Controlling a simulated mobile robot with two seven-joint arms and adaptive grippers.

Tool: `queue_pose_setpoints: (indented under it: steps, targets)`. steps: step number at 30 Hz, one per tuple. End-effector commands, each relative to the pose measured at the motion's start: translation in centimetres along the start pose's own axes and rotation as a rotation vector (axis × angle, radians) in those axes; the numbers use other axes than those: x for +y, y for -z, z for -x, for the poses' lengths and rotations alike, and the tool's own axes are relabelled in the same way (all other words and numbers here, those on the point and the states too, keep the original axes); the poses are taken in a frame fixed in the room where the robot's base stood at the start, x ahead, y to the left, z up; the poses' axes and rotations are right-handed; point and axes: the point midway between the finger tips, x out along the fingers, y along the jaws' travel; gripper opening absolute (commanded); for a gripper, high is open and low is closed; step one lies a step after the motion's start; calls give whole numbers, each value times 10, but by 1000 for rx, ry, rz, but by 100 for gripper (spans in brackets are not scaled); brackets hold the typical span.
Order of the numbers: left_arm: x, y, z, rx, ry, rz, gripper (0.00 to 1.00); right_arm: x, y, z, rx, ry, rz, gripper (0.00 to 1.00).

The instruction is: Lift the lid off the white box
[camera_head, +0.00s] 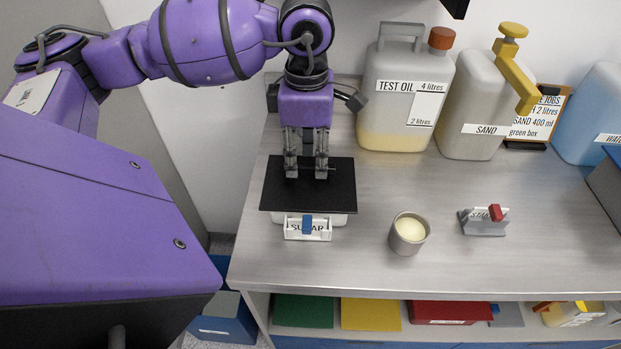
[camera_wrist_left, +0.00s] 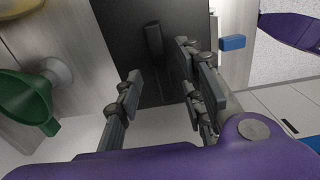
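The white box (camera_head: 345,219) stands at the left of the steel bench, with a flat black lid (camera_head: 338,193) lying on it. A "SUGAR" label holder with a blue tab (camera_head: 307,224) is at its front. My left gripper (camera_head: 306,171) points down over the back half of the lid, its two fingers apart. In the left wrist view, the lid (camera_wrist_left: 120,25) has a dark upright handle (camera_wrist_left: 153,42), and the open fingers (camera_wrist_left: 160,85) straddle its line with no visible contact. The handle is hard to make out in the head view. My right gripper is not in view.
A test oil jug (camera_head: 392,105), a sand jug (camera_head: 470,110) and a blue jug (camera_head: 593,115) line the back. A green funnel (camera_wrist_left: 28,95) shows in the wrist view.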

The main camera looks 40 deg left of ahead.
Motion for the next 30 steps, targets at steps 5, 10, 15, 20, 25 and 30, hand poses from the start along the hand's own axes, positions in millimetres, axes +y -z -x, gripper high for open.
queue_pose_setpoints:
  steps: [5,10,15,20,25,30]
  targets:
    - [-4,-4,-25,-3,1,1,36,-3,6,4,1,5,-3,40]
    - [-4,-4,-40,-3,1,1,36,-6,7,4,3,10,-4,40]
    - [-4,-4,-42,-3,1,0,36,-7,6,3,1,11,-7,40]
    - [-4,-4,-42,-3,1,0,22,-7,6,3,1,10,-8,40]
    - [-4,-4,-42,-3,1,0,0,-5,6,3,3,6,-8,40]
    - [-4,-4,-41,-3,1,0,0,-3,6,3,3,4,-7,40]
